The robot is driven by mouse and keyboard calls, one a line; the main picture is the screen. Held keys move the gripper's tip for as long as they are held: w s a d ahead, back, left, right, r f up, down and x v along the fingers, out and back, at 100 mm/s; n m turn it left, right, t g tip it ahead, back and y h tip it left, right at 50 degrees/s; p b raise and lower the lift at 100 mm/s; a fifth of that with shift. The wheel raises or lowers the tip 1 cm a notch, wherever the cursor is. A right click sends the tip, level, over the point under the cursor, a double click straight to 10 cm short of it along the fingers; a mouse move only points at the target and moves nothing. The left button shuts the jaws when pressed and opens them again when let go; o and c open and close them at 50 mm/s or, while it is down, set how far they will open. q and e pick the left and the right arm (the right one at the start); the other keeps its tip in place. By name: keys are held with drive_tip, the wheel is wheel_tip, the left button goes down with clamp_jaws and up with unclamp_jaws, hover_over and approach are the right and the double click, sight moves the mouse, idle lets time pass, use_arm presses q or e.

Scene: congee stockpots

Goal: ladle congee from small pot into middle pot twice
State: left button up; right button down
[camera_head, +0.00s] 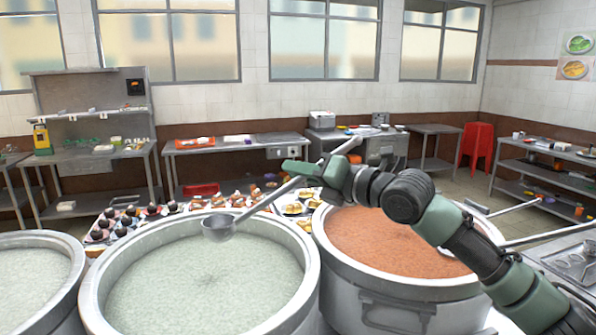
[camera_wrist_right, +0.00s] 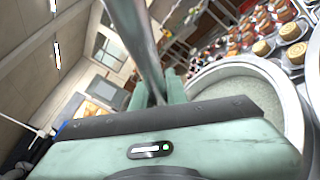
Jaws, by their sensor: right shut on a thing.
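My right gripper (camera_head: 304,169) is shut on the ladle's long metal handle, above the back of the pots. The ladle's bowl (camera_head: 219,226) hangs over the far part of the middle pot (camera_head: 309,262), which holds pale greenish-white congee; I cannot tell whether the bowl holds any. The right pot (camera_head: 343,292) holds orange-red congee and lies under my right arm. The left pot (camera_head: 78,275), also pale inside, is cut off by the picture's edge. In the right wrist view the handle (camera_wrist_right: 138,45) rises from between the fingers (camera_wrist_right: 157,92). My left gripper is out of view.
Cupcakes and pastries (camera_head: 130,219) stand on a surface behind the pots. Another ladle handle (camera_head: 515,207) slants out right of the right pot. Steel worktables (camera_head: 235,143) line the back wall, and a red stool (camera_head: 478,143) stands at the right.

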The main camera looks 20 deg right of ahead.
idle(0.3)
drive_tip(key=shift+r, duration=0.15)
wheel_tip(320, 180, up, 5)
drive_tip(key=p, duration=0.5)
drive_tip(key=shift+s, duration=0.1)
idle(0.9)
